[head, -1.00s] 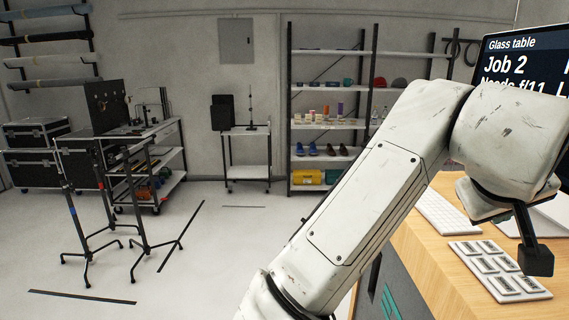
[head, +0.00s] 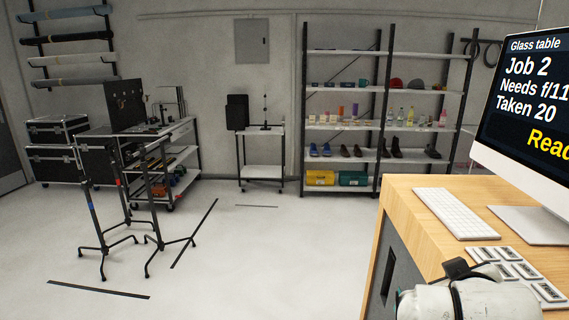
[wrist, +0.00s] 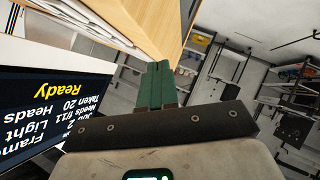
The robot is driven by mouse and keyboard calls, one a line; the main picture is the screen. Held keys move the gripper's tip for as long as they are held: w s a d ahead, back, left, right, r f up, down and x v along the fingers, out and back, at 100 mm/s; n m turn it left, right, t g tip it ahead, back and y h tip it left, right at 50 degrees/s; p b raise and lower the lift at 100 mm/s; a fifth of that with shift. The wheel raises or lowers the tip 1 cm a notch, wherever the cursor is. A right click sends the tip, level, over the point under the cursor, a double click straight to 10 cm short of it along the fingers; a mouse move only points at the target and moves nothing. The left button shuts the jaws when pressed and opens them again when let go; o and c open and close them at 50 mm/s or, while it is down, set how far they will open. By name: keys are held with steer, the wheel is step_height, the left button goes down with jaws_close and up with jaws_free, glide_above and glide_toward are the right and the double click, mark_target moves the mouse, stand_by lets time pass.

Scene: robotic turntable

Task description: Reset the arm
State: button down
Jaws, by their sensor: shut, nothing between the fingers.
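My gripper (wrist: 159,68) shows in the wrist view with its two green fingers pressed together and nothing between them. It points toward the side of the wooden desk, apart from it as far as I can tell. In the head view my arm (head: 470,300) is low in the bottom right corner, beside the desk (head: 408,205). Only a white link and a dark part show there; the fingers cannot be made out.
A monitor (head: 530,95) reading "Job 2" and "Ready", a keyboard (head: 455,213) and a button pad (head: 510,270) are on the desk. Tripod stands (head: 100,225) are at left, a shelf rack (head: 380,125) at the back.

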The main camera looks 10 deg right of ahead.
steer(key=s+a+f+g+y, duration=0.2)
steer(key=s+a+f+y, duration=0.35)
steer(key=f, duration=0.65)
steer(key=s+a+f+g+y, duration=0.2)
steer(key=s+a+f, duration=0.6)
steer(key=f, duration=0.5)
steer(key=s+d+f+g+b, duration=0.2)
steer(key=s+f+g+b, duration=0.2)
steer(key=s+f+b, duration=0.6)
step_height(320, 180, down, 6)
steer(key=shift+s+f, duration=0.1)
steer(key=shift+s, duration=0.75)
